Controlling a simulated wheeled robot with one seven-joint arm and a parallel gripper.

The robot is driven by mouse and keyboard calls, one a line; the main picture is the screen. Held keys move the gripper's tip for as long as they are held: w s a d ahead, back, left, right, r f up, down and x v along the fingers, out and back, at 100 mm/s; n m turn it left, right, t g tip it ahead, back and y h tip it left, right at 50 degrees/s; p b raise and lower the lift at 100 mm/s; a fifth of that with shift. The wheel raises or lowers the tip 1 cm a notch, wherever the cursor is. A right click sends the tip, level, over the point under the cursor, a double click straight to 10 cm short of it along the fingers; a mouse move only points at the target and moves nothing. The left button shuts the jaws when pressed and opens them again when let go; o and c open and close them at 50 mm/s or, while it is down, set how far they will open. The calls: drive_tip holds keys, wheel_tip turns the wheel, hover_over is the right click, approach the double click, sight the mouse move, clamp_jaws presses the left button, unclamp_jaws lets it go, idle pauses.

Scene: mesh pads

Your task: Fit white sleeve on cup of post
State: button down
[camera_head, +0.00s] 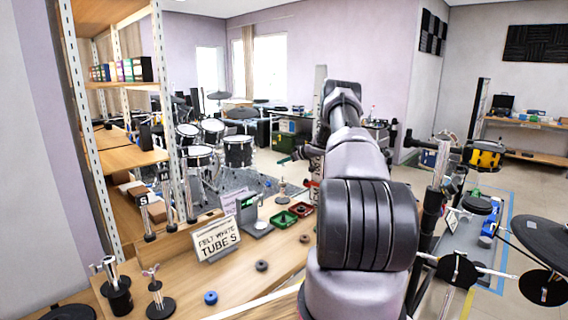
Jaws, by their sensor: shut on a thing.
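My arm rises through the middle of the view and hides what lies behind it. My gripper cannot be made out, and neither can anything it may hold. No white sleeve can be picked out. A sign reading "FELT WHITE TUBES" (217,240) stands on the wooden bench (240,285). At the bench's front left are a short post on a round black base (158,300) and a thicker black stand with metal tubes (118,290). Another small post (282,192) stands farther back. Which post has the cup is too small to tell.
Shelving (130,160) stands at left. At right are a yellow drum (484,156) and black cymbals (540,240).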

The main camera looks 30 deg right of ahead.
drive_tip(key=shift+f, duration=3.7)
drive_tip(key=c, duration=0.8)
unclamp_jaws()
drive_tip(key=shift+f, duration=0.1)
drive_tip(key=shift+o, duration=0.2)
drive_tip(key=v, duration=1)
drive_tip(key=shift+s+r, duration=0.25)
drive_tip(key=shift+s, duration=0.05)
drive_tip(key=shift+d, duration=0.2)
